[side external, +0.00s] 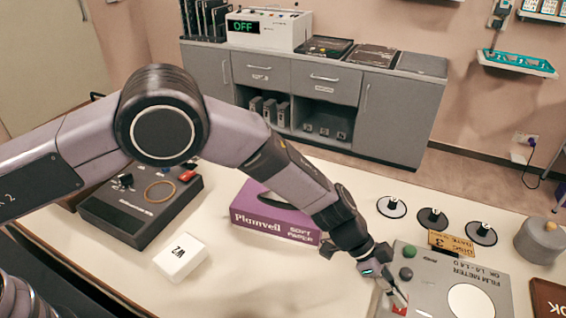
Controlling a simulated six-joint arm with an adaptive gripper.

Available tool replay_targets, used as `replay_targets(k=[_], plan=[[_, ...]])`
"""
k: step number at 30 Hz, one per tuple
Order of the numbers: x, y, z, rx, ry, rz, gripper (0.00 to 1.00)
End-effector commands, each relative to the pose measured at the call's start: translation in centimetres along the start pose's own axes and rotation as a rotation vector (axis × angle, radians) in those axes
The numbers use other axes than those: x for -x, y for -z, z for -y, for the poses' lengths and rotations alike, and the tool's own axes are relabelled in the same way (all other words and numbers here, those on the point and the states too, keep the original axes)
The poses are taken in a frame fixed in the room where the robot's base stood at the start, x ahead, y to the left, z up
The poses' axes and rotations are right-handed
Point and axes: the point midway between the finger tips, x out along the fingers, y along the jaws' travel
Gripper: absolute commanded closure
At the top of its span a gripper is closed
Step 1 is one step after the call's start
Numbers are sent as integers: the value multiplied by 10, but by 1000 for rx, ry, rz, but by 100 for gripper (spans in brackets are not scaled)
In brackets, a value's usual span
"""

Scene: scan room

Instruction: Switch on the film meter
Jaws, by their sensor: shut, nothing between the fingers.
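The film meter (438,287) is a grey box at the lower right of the side view, with printed lettering and a large white disc (471,301) on its top. A small red part (399,310) shows at the lower left of the meter, partly covered by my gripper. My gripper (397,295) is shut and empty, pointing down over the meter's left side. I cannot tell whether its tips touch the red part.
A purple box (270,222) stands left of the gripper. A white block (180,257) and a dark device (140,206) are farther left. Several black-knobbed discs (433,217) and a yellow card (451,243) lie behind the meter. A grey pot (538,240) stands at right.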

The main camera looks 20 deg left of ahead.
Motion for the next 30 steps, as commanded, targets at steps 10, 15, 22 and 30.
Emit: replay_targets(k=[10, 15, 22, 30], plan=[[-3, -3, 0, -2, 1, -1, 100], [-8, -8, -2, 0, -1, 1, 100], [-10, -10, -3, 0, 0, 2, 100], [-8, -9, 5, 0, 1, 3, 100]])
